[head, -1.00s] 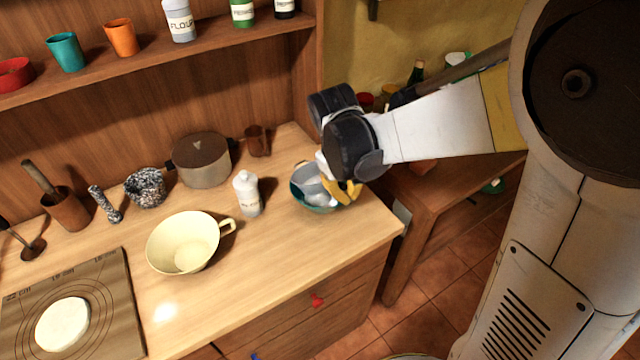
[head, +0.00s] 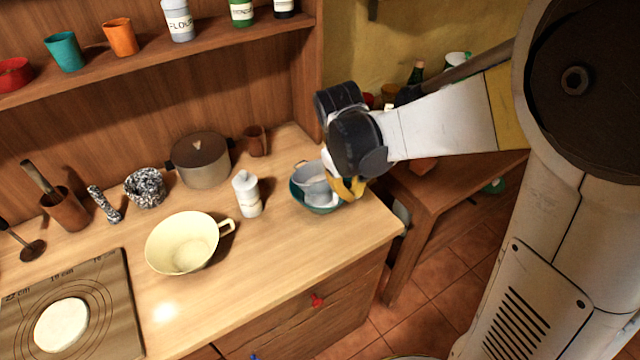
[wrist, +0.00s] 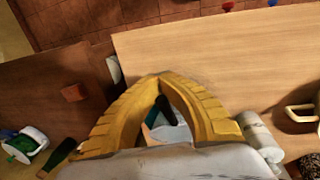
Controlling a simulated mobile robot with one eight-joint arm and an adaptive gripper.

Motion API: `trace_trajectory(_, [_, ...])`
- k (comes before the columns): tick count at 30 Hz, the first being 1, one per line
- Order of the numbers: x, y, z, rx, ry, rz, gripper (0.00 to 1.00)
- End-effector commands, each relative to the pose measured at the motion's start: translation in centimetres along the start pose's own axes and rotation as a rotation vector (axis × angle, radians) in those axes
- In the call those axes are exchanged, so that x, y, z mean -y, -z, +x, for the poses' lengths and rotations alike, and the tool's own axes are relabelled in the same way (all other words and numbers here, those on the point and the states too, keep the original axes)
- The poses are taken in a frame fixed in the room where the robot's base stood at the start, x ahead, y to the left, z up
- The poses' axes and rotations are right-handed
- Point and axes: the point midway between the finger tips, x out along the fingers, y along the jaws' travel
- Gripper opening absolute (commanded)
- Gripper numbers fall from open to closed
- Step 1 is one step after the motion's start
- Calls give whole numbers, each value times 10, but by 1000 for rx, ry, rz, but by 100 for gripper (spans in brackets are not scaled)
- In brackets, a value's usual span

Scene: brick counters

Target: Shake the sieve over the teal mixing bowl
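The teal mixing bowl (head: 313,208) stands near the right end of the wooden counter. The grey sieve (head: 312,180) is over the bowl and overlaps its opening; whether it touches the rim I cannot tell. My gripper (head: 350,188) is at the bowl's right side, its yellow fingers closed at the sieve's near right side. In the wrist view the fingertips of my gripper (wrist: 165,80) come together, with a dark handle-like piece (wrist: 160,108) and a grey patch between them. The grip itself is mostly hidden by the fingers.
A white shaker bottle (head: 247,195) stands left of the bowl, and a cream colander-like bowl (head: 184,243) with a handle is further left. A lidded pot (head: 202,160) and a brown cup (head: 256,141) stand behind. The counter's front right is clear.

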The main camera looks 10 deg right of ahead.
Motion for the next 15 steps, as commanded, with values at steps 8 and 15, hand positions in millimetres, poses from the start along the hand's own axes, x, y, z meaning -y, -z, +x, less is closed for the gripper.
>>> trace_trajectory(8, [13, 0, -2, 0, 0, 2, 0])
trace_trajectory(15, [-1, 0, 0, 0, 0, -3, 0])
